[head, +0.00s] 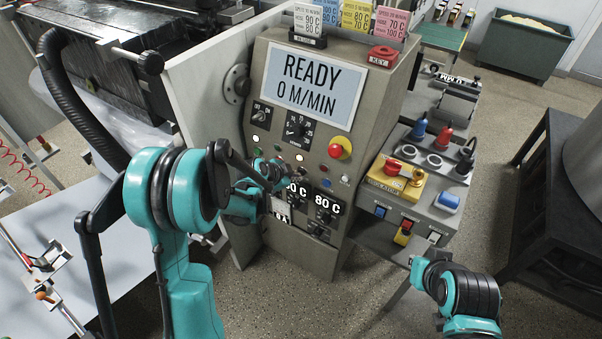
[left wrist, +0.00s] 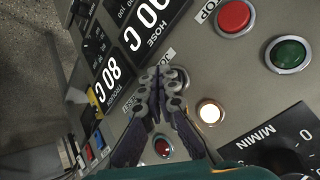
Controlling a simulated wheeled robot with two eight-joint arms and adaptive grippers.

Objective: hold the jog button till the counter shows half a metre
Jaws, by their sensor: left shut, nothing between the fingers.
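The coater panel's screen (head: 312,83) reads "READY 0 M/MIN"; I see no length figure on it. In the left wrist view, a label starting "JO" (left wrist: 169,55) stands by a round button (left wrist: 182,77), partly covered by my left gripper (left wrist: 163,78). The fingers are shut together and empty, with their tips at that button. I cannot tell whether they touch or press it. In the head view my left gripper (head: 290,172) is low on the panel, partly hidden by its wrist. My right gripper (head: 421,270) is at lower right, away from the panel; its fingers are unclear.
Close by are a red stop button (left wrist: 233,16), a green button (left wrist: 288,54), a lit white lamp (left wrist: 209,112) and a speed dial (left wrist: 285,155). A red mushroom button (head: 338,149) stands out from the panel's right. A side console (head: 430,195) adjoins it.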

